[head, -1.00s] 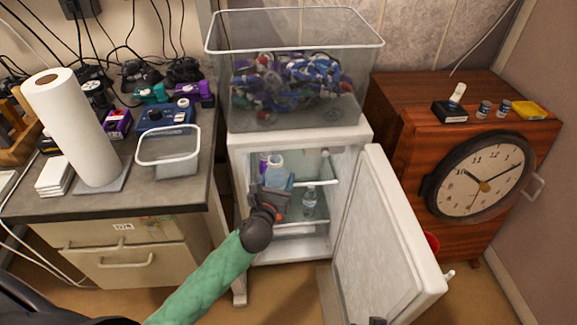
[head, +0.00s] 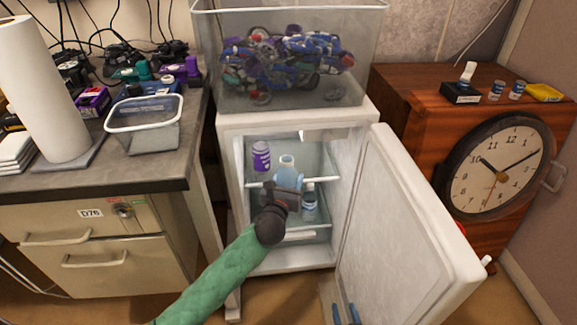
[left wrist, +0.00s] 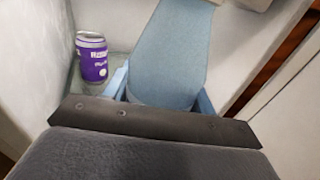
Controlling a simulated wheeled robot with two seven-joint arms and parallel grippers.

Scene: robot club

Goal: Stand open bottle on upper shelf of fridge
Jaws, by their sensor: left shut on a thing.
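The open bottle (head: 287,172) is light blue and stands about upright inside the fridge (head: 228,190), at the height of the upper shelf (head: 322,180). My left gripper (head: 286,188) is shut around it from the front. In the left wrist view the bottle (left wrist: 168,50) fills the middle between the blue fingers (left wrist: 162,92). Its base is hidden by the gripper, so I cannot tell if it touches the shelf. My right gripper (head: 345,314) shows only its blue fingertips at the bottom edge, apart and empty.
A purple can (head: 261,155) stands on the upper shelf left of the bottle, also in the left wrist view (left wrist: 91,60). A clear bottle (head: 309,203) stands below. The fridge door (head: 400,225) is open to the right. A clear bin (head: 290,100) sits on top.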

